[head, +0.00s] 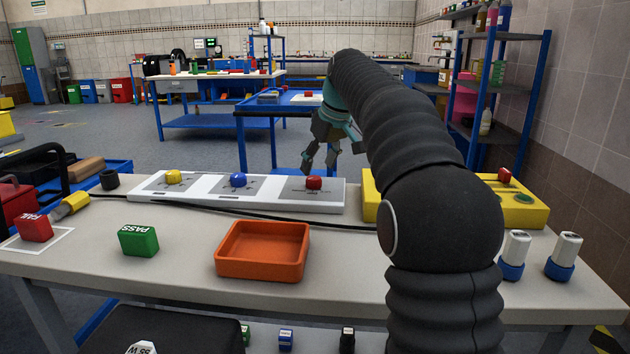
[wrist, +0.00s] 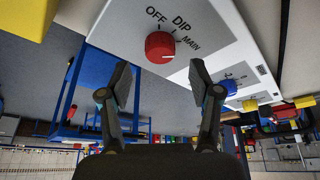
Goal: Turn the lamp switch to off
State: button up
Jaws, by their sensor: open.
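The lamp switch is a red round knob (head: 314,183) at the right end of a white panel (head: 263,198) on the bench. In the wrist view the red knob (wrist: 160,46) sits among the labels OFF, DIP and MAIN. A small white mark shows on the knob's lower edge; I cannot tell which label it stands for. My gripper (head: 320,164) hangs just above and behind the knob, apart from it. In the wrist view my gripper (wrist: 160,88) has its two fingers wide apart, with nothing between them and the knob beyond their tips.
A blue knob (head: 238,180) and a yellow knob (head: 174,177) share the panel to the left. A yellow box (head: 520,212) stands to the right, partly behind my arm. An orange tray (head: 262,251) and a green PASS block (head: 138,241) lie in front. A black cable runs before the panel.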

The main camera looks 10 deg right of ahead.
aim_at(314, 178)
jog(key=shift+b+x, duration=0.3)
jog(key=shift+x, duration=1.8)
jog(key=c, duration=1.1)
